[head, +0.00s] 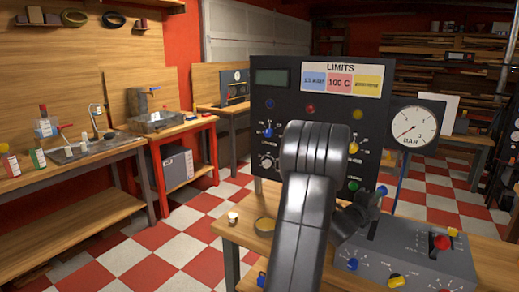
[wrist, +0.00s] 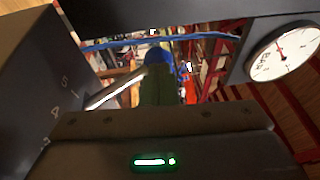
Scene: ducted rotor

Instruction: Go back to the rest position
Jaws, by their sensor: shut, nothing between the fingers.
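My gripper (head: 362,208) is in front of the black panel, partly hidden behind my arm in the head view. In the wrist view its shut fingers (wrist: 160,92) show in the middle, with nothing seen between them. A lever with a blue knob (head: 381,190) stands at the back left of the grey control box (head: 425,258), very close to the fingertips. In the wrist view the blue knob (wrist: 159,56) shows just past the fingertips, its metal rod slanting down left. I cannot tell whether they touch.
The upright black panel (head: 318,110) with a LIMITS sign stands close behind my arm. A round BAR gauge (head: 411,128) is right of it. A red-knobbed lever (head: 441,242) rises from the box. Checkered floor lies open left.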

